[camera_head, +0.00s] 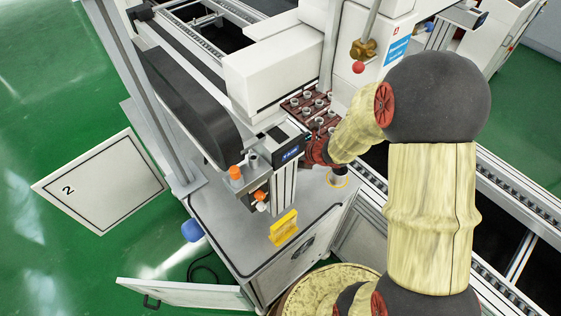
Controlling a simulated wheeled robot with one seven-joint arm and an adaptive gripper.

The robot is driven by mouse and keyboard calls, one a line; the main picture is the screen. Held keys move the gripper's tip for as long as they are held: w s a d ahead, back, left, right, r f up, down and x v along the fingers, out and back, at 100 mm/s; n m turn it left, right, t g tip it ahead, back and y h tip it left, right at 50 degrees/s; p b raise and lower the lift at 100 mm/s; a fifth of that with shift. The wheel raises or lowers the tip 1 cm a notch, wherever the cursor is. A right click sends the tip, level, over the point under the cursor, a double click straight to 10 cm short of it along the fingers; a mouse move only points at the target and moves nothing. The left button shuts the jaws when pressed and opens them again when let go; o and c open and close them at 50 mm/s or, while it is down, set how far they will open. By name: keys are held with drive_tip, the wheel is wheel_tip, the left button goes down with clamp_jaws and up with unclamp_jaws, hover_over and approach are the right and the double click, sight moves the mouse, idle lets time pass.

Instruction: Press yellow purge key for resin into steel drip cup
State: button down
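My gripper (318,152) is at the end of my cream-covered arm, over the right back part of the grey cabinet top. It is small and partly hidden by my wrist, so its fingers cannot be made out. A small cup-like grey thing (338,174) stands just below and right of it, at a yellow ring; I cannot tell whether this is the steel drip cup or whether my gripper touches it. A yellow block-like piece (284,228) is on the front edge of the cabinet top, apart from my gripper. I cannot tell whether it is the purge key.
A dispensing unit (285,160) with orange caps (235,172) stands on the cabinet top (225,230). A dark red tray (294,103) with several grey cups lies behind my gripper. Conveyor rails (510,190) run at right.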

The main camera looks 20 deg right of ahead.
drive_tip(key=shift+s+f+b, duration=0.1)
drive_tip(key=shift+f+b, duration=0.25)
drive_tip(key=shift+f, duration=0.2)
idle(0.5)
drive_tip(key=shift+r, duration=0.15)
drive_tip(key=shift+r+p, duration=0.8)
wheel_tip(320, 180, up, 5)
drive_tip(key=p, duration=0.4)
idle(0.8)
